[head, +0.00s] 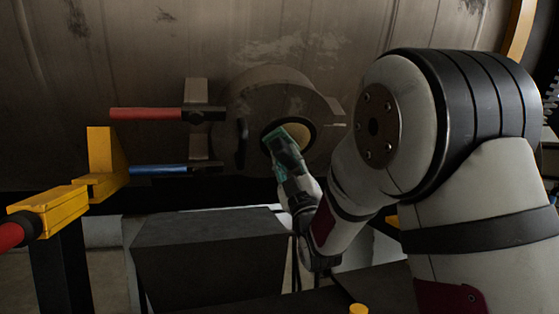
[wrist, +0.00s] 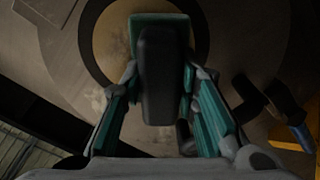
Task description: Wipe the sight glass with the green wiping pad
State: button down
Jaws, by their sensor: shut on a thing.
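The sight glass (head: 303,133) is a pale yellowish disc in a dark ring, set in a round flange on the tank wall. It also shows in the wrist view (wrist: 108,45), partly hidden behind the pad. The green wiping pad (wrist: 135,32) has a dark grip block (wrist: 160,75) on its near side. My gripper (head: 288,168) is shut on the wiping pad, with a teal-lined finger on each side of the block in the wrist view. The pad lies in front of the glass; whether it touches the glass cannot be told.
A red-handled lever (head: 146,114) and a blue-handled lever (head: 160,169) stick out left of the flange (head: 262,85). A yellow bracket (head: 100,160) stands at the far left. A dark grey box (head: 205,245) sits below the levers.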

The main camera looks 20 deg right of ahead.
jog(key=shift+s+d+r+h, duration=0.1)
jog(key=shift+d+h, duration=0.05)
jog(key=shift+d, duration=0.55)
jog(key=shift+s+d+r+h, duration=0.1)
jog(key=shift+d+h, duration=0.05)
jog(key=shift+d, duration=0.55)
jog(key=shift+d+f+b, duration=0.15)
jog(key=shift+d+b, duration=0.55)
jog(key=shift+d, duration=1)
jog(key=shift+a, duration=0.2)
